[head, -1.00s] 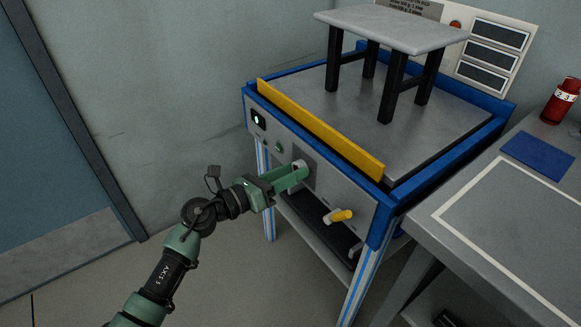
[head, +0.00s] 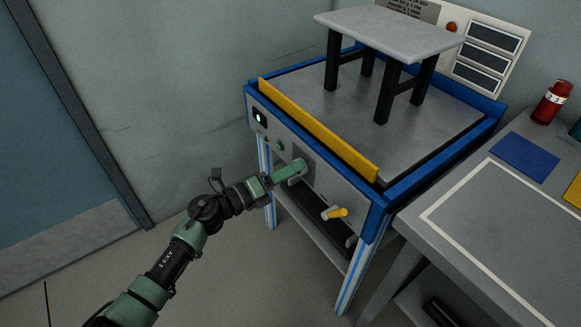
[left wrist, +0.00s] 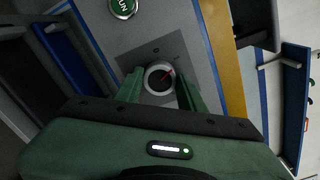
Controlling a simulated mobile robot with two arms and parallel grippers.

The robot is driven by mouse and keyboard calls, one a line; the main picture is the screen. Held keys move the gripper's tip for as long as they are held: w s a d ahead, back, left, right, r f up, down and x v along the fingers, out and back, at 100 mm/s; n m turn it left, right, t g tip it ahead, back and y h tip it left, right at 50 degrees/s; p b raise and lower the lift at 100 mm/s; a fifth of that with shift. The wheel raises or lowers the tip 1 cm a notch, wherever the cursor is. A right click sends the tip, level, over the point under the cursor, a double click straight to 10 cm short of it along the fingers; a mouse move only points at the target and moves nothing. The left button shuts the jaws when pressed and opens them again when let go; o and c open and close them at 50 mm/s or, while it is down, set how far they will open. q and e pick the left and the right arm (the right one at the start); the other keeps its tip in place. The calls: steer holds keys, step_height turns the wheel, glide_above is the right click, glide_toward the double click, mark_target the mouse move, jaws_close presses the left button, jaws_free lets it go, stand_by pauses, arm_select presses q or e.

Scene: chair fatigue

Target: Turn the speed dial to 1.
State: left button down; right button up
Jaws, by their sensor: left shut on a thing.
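The speed dial (left wrist: 159,78) is a round pale knob with a red pointer line, on a grey plate on the machine's front panel. In the left wrist view it sits between the two green fingers of my left gripper (left wrist: 160,90), which is shut on it. In the head view the left gripper (head: 295,173) reaches the front panel (head: 320,178), and its fingers hide most of the dial. The numbers around the dial are too small to read. My right gripper is not in view.
A green RUN button (left wrist: 122,7) is close to the dial. A grey table (head: 510,230) stands at right.

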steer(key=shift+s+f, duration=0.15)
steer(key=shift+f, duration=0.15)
arm_select(q)
steer(key=shift+f, duration=0.1)
steer(key=c, duration=0.9)
jaws_free()
steer(key=shift+o, duration=0.2)
steer(key=v, duration=0.8)
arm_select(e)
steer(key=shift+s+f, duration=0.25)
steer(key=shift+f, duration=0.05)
